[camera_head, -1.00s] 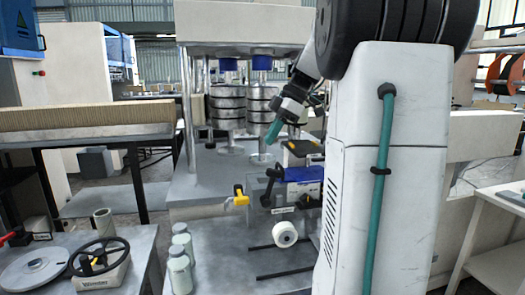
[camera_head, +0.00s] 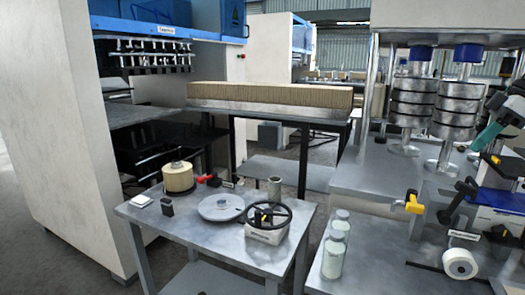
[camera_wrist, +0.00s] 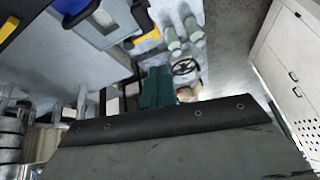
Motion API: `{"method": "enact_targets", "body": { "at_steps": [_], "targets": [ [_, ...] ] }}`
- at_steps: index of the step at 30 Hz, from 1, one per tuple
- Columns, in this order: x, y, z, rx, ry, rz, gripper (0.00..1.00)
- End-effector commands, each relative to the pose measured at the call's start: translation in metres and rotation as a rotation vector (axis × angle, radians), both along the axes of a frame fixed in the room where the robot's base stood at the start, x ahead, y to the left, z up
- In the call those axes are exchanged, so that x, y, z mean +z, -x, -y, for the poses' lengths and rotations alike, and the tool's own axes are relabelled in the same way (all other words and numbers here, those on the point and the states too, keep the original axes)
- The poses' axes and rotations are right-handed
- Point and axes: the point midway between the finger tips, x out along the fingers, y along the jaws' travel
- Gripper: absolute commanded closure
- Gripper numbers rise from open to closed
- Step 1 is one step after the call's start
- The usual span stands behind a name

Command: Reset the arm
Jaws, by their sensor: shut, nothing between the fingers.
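My gripper (camera_head: 487,137) shows at the right edge of the head view, its teal fingertips pointing down and to the left. It hangs above the machine bench, in front of the stacked metal discs (camera_head: 456,105). In the wrist view the teal fingers (camera_wrist: 157,88) are together, with nothing between them. Most of my arm is out of the head view, past its right edge.
A grey table (camera_head: 150,222) holds a kraft roll (camera_head: 178,177), a round metal plate (camera_head: 221,206) and a black handwheel (camera_head: 268,217). Pale bottles (camera_head: 333,257), a yellow-handled part (camera_head: 413,202) and a white roll (camera_head: 460,263) stand on the machine bench. A corrugated stack (camera_head: 270,95) lies behind.

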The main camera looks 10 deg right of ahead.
Motion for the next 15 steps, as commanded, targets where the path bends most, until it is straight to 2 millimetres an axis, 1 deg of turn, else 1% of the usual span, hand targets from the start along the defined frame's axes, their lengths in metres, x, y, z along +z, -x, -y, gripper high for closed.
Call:
{"method": "enact_targets", "body": {
  "at_steps": [1,2,3,5,6,8,9,11,12,14,15],
  "targets": [
    [-0.014,0.004,0.001,-0.099,-0.024,-0.065,1.0],
    [-0.022,0.009,0.0,-0.173,-0.039,-0.11,1.0],
    [-0.032,0.016,-0.005,-0.274,-0.05,-0.171,1.0],
    [-0.045,0.025,-0.023,-0.413,-0.056,-0.259,1.0],
    [-0.053,0.031,-0.039,-0.499,-0.052,-0.313,1.0],
    [-0.064,0.041,-0.066,-0.616,-0.035,-0.384,1.0],
    [-0.072,0.048,-0.087,-0.689,-0.018,-0.424,1.0],
    [-0.084,0.062,-0.12,-0.791,0.016,-0.47,1.0],
    [-0.093,0.074,-0.142,-0.851,0.043,-0.489,1.0],
    [-0.105,0.091,-0.172,-0.92,0.084,-0.501,1.0],
    [-0.113,0.103,-0.19,-0.955,0.109,-0.5,1.0]
  ]
}}
